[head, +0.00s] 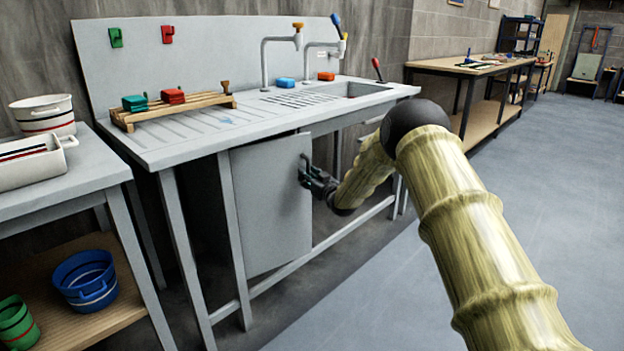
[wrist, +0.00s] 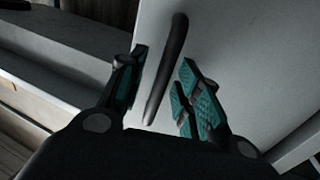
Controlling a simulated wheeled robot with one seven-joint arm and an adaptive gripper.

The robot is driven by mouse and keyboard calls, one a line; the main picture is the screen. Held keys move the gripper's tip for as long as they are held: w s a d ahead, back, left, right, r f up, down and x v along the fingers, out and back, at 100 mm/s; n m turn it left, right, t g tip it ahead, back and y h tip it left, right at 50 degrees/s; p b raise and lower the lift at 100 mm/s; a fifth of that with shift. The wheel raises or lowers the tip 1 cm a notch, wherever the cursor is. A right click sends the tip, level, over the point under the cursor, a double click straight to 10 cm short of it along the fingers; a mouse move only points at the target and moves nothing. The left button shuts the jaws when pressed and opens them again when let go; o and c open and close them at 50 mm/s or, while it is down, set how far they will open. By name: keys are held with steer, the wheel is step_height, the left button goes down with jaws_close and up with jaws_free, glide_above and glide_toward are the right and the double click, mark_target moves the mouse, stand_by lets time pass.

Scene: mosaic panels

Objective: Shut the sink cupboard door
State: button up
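The grey sink cupboard door (head: 268,205) hangs under the sink unit in the head view. It appears to stand ajar, with an open dark space to its right. In the wrist view the door (wrist: 245,50) is a pale panel that fills the right side. Its dark bar handle (wrist: 168,70) runs between the two teal-padded fingers of my gripper (wrist: 160,88). The fingers are apart, with a gap on both sides of the handle.
The sink (head: 350,90) and its worktop are above the door. A wooden rack (head: 180,108) holds red and green objects there. A grey side table (head: 95,170) stands at the left, with a blue bucket (head: 85,277) on its lower shelf. The floor (head: 560,180) at the right is clear.

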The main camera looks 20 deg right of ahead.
steer(key=v, duration=1.2)
steer(key=shift+d, duration=0.1)
steer(key=s+a+f+m+g+h, duration=0.1)
steer(key=s+a+f+g, duration=0.2)
steer(key=s+f, duration=0.85)
steer(key=s+a+f+m+g+h, duration=0.1)
steer(key=s+a+f+g, duration=0.3)
steer(key=s+f, duration=0.8)
steer(key=s+a+f+g, duration=0.1)
steer(key=s+f+g, duration=0.1)
steer(key=s+f, duration=0.5)
steer(key=s+a+f+g+h, duration=0.15)
steer(key=s+f, duration=0.25)
steer(key=s, duration=0.7)
steer(key=s+a+f+g, duration=0.1)
steer(key=s+f+g, duration=0.3)
steer(key=s, duration=0.6)
steer(key=s+m+g, duration=0.1)
steer(key=s+g, duration=0.2)
steer(key=s, duration=1.4)
step_height(320, 180, up, 27)
steer(key=p, duration=2.7)
